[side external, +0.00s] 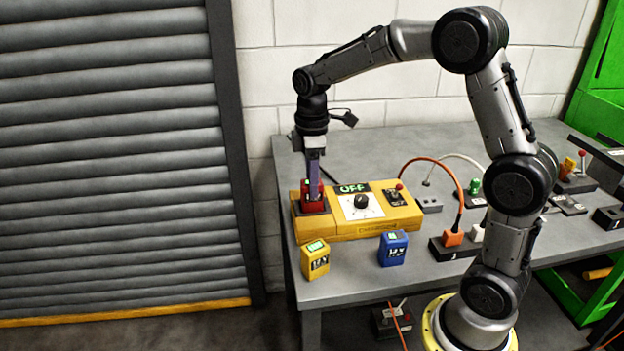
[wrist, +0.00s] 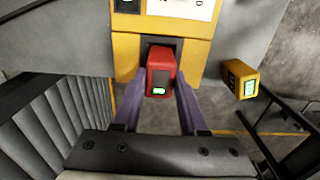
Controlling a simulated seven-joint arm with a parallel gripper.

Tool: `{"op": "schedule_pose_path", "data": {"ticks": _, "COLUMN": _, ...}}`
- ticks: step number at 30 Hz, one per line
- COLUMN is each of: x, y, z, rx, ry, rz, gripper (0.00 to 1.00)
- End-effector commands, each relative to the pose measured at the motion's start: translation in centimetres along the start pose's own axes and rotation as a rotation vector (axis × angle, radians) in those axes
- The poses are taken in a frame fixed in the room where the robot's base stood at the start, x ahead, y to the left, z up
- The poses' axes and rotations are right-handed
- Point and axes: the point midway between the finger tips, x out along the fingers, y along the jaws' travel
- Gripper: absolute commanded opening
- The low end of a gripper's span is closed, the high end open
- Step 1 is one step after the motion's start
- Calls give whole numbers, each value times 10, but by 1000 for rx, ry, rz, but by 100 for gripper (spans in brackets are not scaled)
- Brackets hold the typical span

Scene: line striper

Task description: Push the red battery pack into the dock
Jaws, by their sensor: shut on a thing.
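The red battery pack (side external: 313,205) is at the left end of the yellow unit (side external: 375,227), at the dock (wrist: 198,47). In the wrist view the red pack (wrist: 161,72) is upright, with a small green display facing the camera. It stands at the dark dock opening; its far end is hidden, so I cannot tell how deep it sits. My gripper (side external: 315,192) comes down from above. Its purple fingers (wrist: 163,85) are shut on the pack's two sides.
A yellow pack (side external: 315,258) and a blue pack (side external: 393,248) stand on the grey table in front of the unit. The unit carries a dial (side external: 361,202), a green OFF display (side external: 353,188) and a red-knobbed lever (side external: 398,190). An orange cable (side external: 452,172) arches on the right.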

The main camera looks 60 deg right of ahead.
Motion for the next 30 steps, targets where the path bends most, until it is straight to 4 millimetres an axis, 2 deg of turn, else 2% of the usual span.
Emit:
{"op": "schedule_pose_path", "data": {"ticks": 11, "x": 0, "y": 0, "z": 0, "rx": 0, "ry": 1, "rz": 1, "gripper": 0}}
{"op": "schedule_pose_path", "data": {"ticks": 30, "x": 14, "y": 0, "z": 0, "rx": 0, "ry": 1, "rz": 1, "gripper": 0}}
